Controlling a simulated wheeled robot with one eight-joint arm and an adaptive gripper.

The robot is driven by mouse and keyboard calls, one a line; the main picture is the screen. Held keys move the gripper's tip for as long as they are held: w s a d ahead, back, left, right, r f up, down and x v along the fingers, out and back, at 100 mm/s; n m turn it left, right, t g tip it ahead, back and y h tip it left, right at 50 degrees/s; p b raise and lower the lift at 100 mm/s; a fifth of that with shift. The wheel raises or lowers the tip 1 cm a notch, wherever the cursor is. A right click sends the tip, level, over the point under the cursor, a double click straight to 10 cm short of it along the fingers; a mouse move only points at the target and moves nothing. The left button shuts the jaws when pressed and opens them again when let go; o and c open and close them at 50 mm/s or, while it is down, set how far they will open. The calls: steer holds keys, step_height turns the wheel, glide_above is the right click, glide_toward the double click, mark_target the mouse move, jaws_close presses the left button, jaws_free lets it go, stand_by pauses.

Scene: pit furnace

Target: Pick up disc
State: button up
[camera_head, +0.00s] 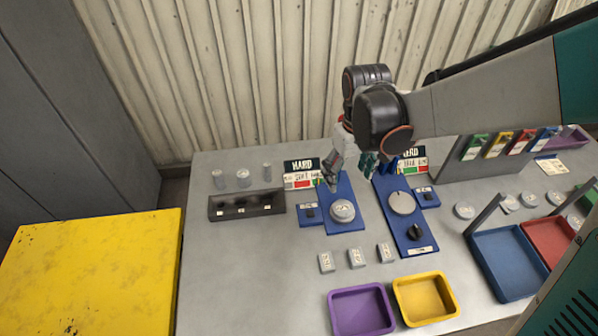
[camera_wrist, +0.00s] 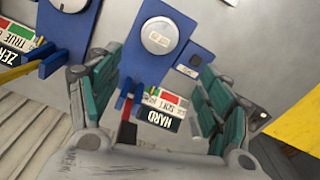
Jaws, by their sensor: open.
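A round silver disc (camera_head: 343,211) with a small label lies on the left blue test stand (camera_head: 345,187). The disc also shows in the wrist view (camera_wrist: 160,36), toward the top and beyond my fingers. My gripper (camera_head: 350,168) is above the back of that stand, behind the disc and apart from it. In the wrist view my gripper (camera_wrist: 160,95) has its two teal-padded fingers spread wide with nothing held between them. Several other discs (camera_head: 464,211) lie on the table at the right.
A display marked HARD (camera_head: 301,174) stands left of the stand. A second blue stand (camera_head: 404,215) with a round plate is to the right. Purple (camera_head: 361,310) and yellow (camera_head: 424,298) trays lie in front. A dark holder (camera_head: 246,205) is at the left.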

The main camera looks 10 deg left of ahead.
steer(key=b, duration=0.5)
glide_above(343, 208)
steer(key=f, duration=0.7)
steer(key=shift+w+a+f, duration=0.2)
steer(key=shift+w+f, duration=0.1)
steer(key=shift+s+d+f+b, duration=0.1)
steer(key=shift+f+b, duration=0.8)
steer(key=shift+f, duration=0.45)
steer(key=shift+s+d+f+b, duration=0.1)
steer(key=shift+f+b, duration=0.8)
steer(key=shift+f, duration=0.4)
steer(key=shift+r, duration=0.1)
steer(key=c, duration=1.6)
